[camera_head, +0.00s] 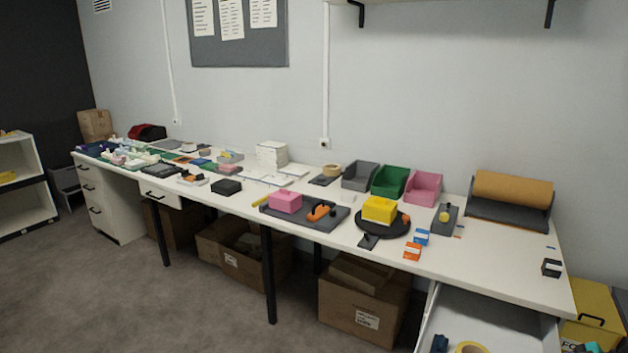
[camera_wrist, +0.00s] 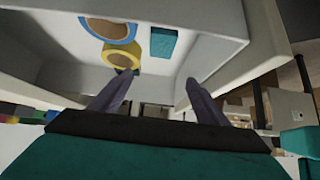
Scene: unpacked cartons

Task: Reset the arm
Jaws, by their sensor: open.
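My gripper (camera_wrist: 159,78) shows in the wrist view with its two grey fingers spread apart and nothing between them. Its fingers point towards the inside of a white open drawer (camera_wrist: 215,38). Inside the drawer are a yellow roll of tape (camera_wrist: 121,56), a second roll with a blue rim (camera_wrist: 108,29) and a teal box (camera_wrist: 164,42). I cannot tell how far the fingertips are from them. In the head view the open drawer (camera_head: 497,322) is at the bottom right, and the gripper's fingers are not visible there.
A long white table (camera_head: 495,255) runs along the wall, crowded with bins and boxes. A yellow carton (camera_head: 597,305) stands at its right end. Brown cartons (camera_head: 362,312) lie underneath. Grey floor (camera_head: 110,300) is clear at the front left.

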